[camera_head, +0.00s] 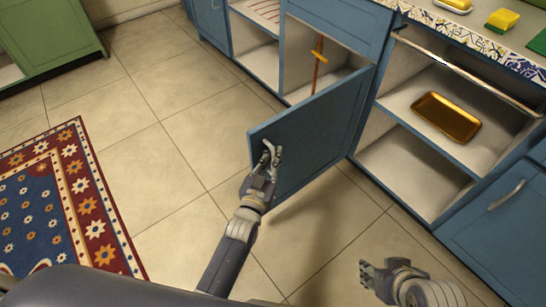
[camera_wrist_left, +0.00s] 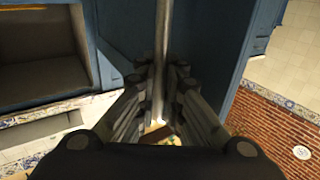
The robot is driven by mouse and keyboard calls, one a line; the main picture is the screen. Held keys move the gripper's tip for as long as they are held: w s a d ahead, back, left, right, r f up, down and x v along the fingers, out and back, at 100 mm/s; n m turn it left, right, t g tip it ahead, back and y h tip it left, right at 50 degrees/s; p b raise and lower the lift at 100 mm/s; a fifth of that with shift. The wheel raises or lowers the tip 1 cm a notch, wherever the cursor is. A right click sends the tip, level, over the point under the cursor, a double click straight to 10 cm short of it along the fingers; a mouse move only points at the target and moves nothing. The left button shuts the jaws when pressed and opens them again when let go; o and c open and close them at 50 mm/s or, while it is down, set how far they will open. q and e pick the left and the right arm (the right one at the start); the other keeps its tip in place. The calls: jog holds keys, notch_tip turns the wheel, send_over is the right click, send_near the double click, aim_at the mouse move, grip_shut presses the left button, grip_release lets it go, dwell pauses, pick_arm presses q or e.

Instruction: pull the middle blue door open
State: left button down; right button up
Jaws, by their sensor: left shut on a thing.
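The middle blue door (camera_head: 318,130) stands swung well out from the cabinet, with its compartment open behind it. My left gripper (camera_head: 267,160) is at the door's free edge, shut on the door's handle (camera_wrist_left: 160,60). In the left wrist view, the metal handle bar runs between the fingers of the left gripper (camera_wrist_left: 158,95), beside the blue door panel (camera_wrist_left: 207,50). In the head view the fingers mostly hide the handle. My right gripper (camera_head: 372,275) is over the floor at the lower right, away from the door; its finger opening is too small to judge.
A compartment to the right holds a golden tray (camera_head: 445,116). A brown stick (camera_head: 317,65) stands in the middle compartment. A patterned rug (camera_head: 75,205) lies at the left, and a green cabinet (camera_head: 50,35) stands at the upper left. The tiled floor (camera_head: 170,150) between is clear.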

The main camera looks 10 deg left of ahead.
pick_arm(q)
jog(key=shift+s+a+f, duration=0.15)
jog(key=shift+a+f, duration=0.15)
jog(key=c, duration=1.8)
grip_release()
jog(key=shift+o, duration=0.6)
jog(key=shift+r, duration=0.2)
jog(key=shift+d, duration=0.1)
jog(key=s+a, duration=0.2)
jog(key=s, duration=1)
